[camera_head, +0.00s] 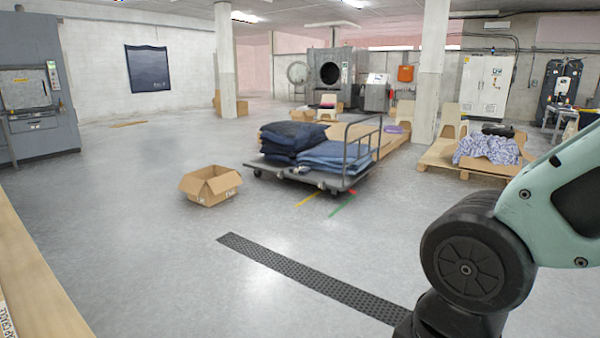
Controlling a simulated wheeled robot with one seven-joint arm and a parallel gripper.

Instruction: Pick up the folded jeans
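Stacks of folded dark blue fabric that look like folded jeans lie on a grey platform cart (313,178) in the middle of the room. The left stack (290,138) is darker and higher. The right stack (335,155) is lighter blue, lower and flatter. The cart has a metal rail handle at its right end. My arm shows at the lower right, well apart from the cart. My gripper is outside the frame.
An open cardboard box (211,186) stands on the floor left of the cart. A drain grate (310,285) crosses the front floor. A wooden table edge (35,280) is at lower left. A pallet (470,163) with patterned cloth and a white pillar (431,70) stand right.

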